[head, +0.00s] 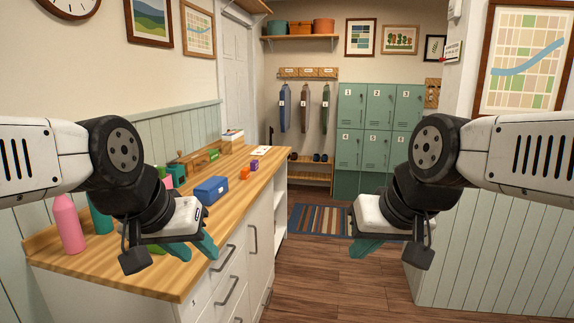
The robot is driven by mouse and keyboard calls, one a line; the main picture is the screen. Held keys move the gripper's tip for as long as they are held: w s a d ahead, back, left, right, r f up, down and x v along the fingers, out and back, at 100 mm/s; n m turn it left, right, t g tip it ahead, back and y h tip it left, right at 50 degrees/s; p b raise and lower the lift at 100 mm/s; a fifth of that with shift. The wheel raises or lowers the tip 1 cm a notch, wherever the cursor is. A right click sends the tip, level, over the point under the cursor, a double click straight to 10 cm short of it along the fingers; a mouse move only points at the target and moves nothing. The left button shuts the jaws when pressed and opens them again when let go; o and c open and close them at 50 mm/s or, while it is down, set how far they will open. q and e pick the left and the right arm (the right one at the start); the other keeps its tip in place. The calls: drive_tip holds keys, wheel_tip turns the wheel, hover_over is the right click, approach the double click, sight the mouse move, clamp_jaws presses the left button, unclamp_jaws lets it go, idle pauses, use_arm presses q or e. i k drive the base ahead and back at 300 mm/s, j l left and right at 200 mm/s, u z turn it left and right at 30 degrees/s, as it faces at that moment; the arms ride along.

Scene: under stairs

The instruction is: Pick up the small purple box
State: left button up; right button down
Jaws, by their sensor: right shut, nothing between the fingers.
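The small purple box (254,165) stands on the wooden counter, toward its far end, just beyond an orange item (245,173). My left gripper (207,246) hangs over the front part of the counter near its edge, well short of the purple box. My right gripper (367,248) is shut and empty over the open floor, to the right of the counter and apart from the box.
A larger blue box (211,190) lies on the counter between my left gripper and the purple box. A pink bottle (68,224) stands at the near left. A striped rug (322,220) and green lockers (377,135) are beyond. The floor ahead is clear.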

sight(254, 164)
drive_tip(key=i+l+z, duration=0.2)
drive_tip(key=i+l, duration=0.2)
drive_tip(key=i+l+z, duration=0.2)
drive_tip(key=i, duration=0.3)
drive_tip(key=i+l+z, duration=0.2)
drive_tip(key=i+l, duration=0.15)
drive_tip(key=i+j+u, duration=0.1)
drive_tip(key=i+u, duration=0.3)
drive_tip(key=i+l+u, duration=0.1)
drive_tip(key=i+u, duration=0.25)
drive_tip(key=i, duration=0.2)
drive_tip(key=i+l+u, duration=0.2)
drive_tip(key=i+u, duration=0.45)
drive_tip(key=i, duration=0.2)
drive_tip(key=i+u, duration=0.25)
drive_tip(key=i, duration=0.2)
